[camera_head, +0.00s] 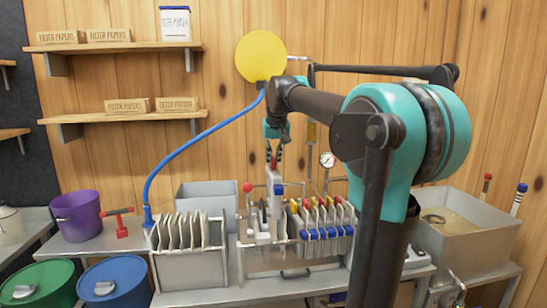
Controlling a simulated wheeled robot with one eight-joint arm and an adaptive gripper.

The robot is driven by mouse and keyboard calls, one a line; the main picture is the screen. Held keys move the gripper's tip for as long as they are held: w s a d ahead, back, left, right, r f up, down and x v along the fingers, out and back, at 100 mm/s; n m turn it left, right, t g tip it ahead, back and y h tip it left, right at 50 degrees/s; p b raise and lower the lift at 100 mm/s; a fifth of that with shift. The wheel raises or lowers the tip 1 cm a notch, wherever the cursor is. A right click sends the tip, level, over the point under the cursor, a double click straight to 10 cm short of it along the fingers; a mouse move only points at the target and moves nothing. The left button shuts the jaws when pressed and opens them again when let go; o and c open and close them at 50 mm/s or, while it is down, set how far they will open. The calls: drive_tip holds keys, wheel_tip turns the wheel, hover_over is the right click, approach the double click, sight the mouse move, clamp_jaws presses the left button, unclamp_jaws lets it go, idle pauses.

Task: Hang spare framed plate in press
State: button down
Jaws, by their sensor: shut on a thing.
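My gripper (273,158) points down over the left part of the filter press and is shut on the top of a pale framed plate (275,186). The plate hangs upright, seen nearly edge-on. Its lower part overlaps the press in the picture, so I cannot tell whether it rests on the rails. The press (262,262) holds several pale plates (325,222) with red, yellow and blue ends, packed to the right. To the left, a grey rack (193,272) holds several pale plates (185,230) standing upright.
A grey bin (205,192) stands behind the rack. A blue hose (160,170) arcs down beside it from a yellow disc (260,56). A pressure gauge (327,159) rises behind the press. A purple bucket (77,215) stands left; a metal basin (465,240) stands right.

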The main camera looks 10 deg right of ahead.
drive_tip(key=shift+f, duration=5.25)
drive_tip(key=shift+f, duration=3.55)
drive_tip(key=c, duration=1.5)
unclamp_jaws()
drive_tip(key=o, duration=0.3)
drive_tip(key=shift+o, duration=0.2)
